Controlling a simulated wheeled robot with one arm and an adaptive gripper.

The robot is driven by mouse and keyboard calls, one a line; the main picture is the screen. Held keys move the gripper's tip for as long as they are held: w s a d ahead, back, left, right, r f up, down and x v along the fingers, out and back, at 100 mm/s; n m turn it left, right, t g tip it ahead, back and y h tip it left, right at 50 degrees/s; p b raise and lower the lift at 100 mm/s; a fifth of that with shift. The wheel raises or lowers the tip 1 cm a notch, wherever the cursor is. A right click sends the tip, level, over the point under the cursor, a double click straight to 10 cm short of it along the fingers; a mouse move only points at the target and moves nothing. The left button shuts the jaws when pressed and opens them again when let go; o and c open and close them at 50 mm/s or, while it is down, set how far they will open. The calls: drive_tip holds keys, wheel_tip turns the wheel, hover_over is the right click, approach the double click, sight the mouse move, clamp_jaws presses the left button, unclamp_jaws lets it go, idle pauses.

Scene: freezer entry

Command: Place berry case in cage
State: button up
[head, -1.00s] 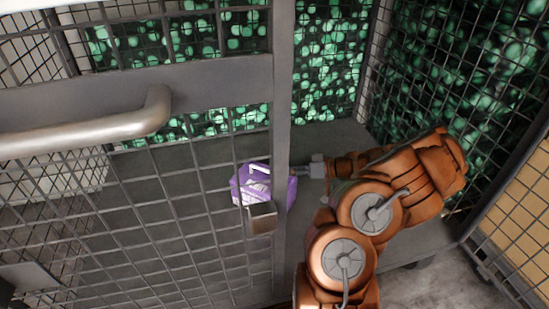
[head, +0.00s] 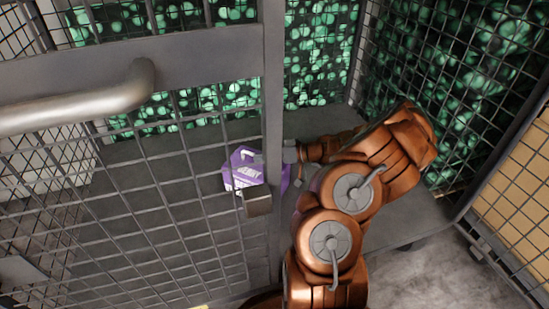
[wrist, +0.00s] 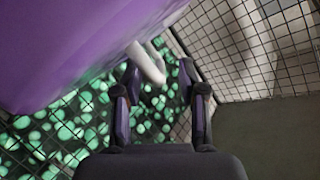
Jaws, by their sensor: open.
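The purple berry case (head: 240,170), with white lettering and a white handle, is inside the cage (head: 180,220), seen through its mesh door. The door's upright post hides part of its right side. It appears to be at the cage floor; I cannot tell whether it rests there. My gripper (head: 294,165) is just right of the case, partly behind the post. In the wrist view the case (wrist: 60,45) fills the upper left, very close. My gripper (wrist: 158,82) has its fingers apart, with the white handle (wrist: 148,62) just beyond the left fingertip.
A grey door handle bar (head: 90,108) crosses the upper left. A small latch block (head: 257,201) sits on the post, in front of the case. Green-patterned stacks (head: 320,50) stand behind the mesh. Bare cage floor (head: 400,215) lies to the right of my arm.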

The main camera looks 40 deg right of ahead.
drive_tip(key=shift+x, duration=0.8)
clamp_jaws()
